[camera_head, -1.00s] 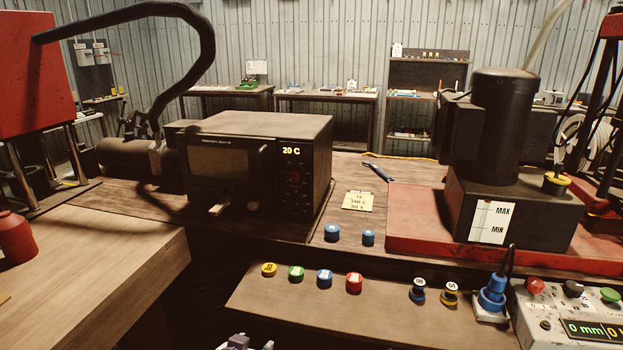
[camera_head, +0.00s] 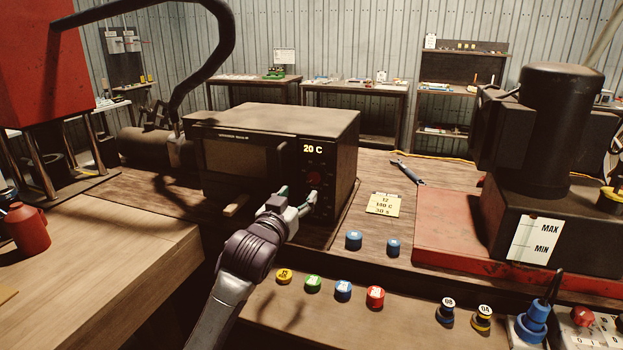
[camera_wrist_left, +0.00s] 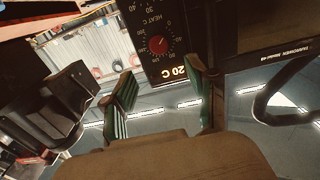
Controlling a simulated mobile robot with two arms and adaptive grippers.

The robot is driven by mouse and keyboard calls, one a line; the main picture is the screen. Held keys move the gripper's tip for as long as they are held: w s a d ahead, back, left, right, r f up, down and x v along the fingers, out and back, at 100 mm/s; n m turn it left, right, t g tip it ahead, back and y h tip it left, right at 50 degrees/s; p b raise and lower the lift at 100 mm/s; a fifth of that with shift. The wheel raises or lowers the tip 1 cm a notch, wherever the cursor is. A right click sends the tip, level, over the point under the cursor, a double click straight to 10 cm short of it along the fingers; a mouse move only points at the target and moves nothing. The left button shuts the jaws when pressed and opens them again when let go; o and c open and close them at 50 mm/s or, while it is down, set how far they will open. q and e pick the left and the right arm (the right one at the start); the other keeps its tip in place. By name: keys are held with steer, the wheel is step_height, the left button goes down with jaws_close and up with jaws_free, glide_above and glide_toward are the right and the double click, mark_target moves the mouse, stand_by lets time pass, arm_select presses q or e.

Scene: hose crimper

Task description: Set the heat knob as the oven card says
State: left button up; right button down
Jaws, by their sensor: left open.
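The dark oven (camera_head: 222,155) stands on the bench and its display (camera_head: 313,149) reads 20 C. The red heat knob (camera_head: 313,178) is on its front panel below the display. In the left wrist view the knob (camera_wrist_left: 158,44) sits in a ring of numbers marked HEAT. The yellow oven card (camera_head: 384,204) lies on the bench right of the oven; its lines look like 12, 180 C and 30 s, the middle one not sharp. My left gripper (camera_head: 299,197) is open and empty in front of the panel, just below the knob. My right gripper is not in view.
Two blue caps (camera_head: 354,240) lie on the bench near the card. Several coloured caps (camera_head: 343,290) line the lower front ledge. A red tray (camera_head: 465,230) with a dark motor unit (camera_head: 557,120) stands at right. A red press (camera_head: 40,60) is at left.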

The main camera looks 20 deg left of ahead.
mark_target(313, 178)
arm_select(q)
steer(key=w, duration=0.8)
steer(key=shift+d+p, duration=0.15)
steer(key=shift+p, duration=0.25)
steer(key=shift+w+f, duration=0.1)
steer(key=shift+w, duration=0.65)
jaws_close()
